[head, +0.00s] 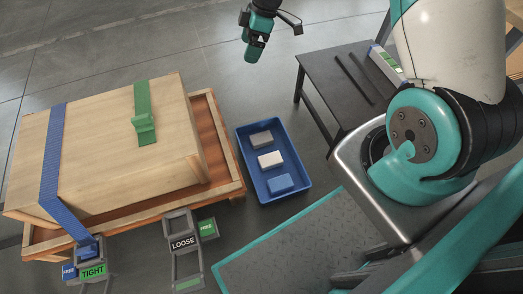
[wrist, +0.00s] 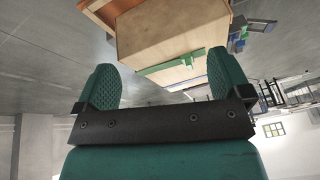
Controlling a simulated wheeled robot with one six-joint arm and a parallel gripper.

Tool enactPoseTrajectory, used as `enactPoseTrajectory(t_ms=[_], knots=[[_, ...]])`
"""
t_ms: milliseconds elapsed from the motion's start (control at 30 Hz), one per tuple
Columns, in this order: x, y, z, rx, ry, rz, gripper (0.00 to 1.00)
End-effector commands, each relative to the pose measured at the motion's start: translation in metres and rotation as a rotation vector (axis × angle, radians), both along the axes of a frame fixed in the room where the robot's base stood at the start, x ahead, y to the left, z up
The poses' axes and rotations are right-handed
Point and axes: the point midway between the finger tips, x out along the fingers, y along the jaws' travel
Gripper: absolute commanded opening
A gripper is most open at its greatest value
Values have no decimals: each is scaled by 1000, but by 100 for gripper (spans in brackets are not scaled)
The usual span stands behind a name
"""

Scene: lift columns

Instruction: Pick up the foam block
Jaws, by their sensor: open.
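A blue tray (head: 246,151) on the floor holds a grey block (head: 261,139), a whitish block (head: 270,160) and a blue block (head: 280,183), set in a row. I cannot tell from looks alone which one is the foam block. My gripper (head: 255,48) is at the top of the head view, well beyond and apart from the tray. In the wrist view my gripper (wrist: 161,82) has its two green textured fingers spread wide, with nothing between them. The blocks cannot be made out in the wrist view.
A large wooden crate (head: 90,150) with blue and green straps stands on an orange-brown pallet (head: 221,150) left of the tray. A dark table (head: 335,75) stands to the right. Frames with TIGHT (head: 93,271) and LOOSE (head: 183,243) signs are in front. Floor beyond the tray is clear.

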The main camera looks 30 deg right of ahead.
Motion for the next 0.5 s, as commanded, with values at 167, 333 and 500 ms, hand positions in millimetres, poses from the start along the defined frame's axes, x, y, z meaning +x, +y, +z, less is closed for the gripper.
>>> enactPoseTrajectory(t_ms=[167,333,500], knots=[[13,-50,-168,-1,-40,81,96],[10,-85,-280,-4,-83,158,96],[3,-104,-342,-7,-111,205,96]])
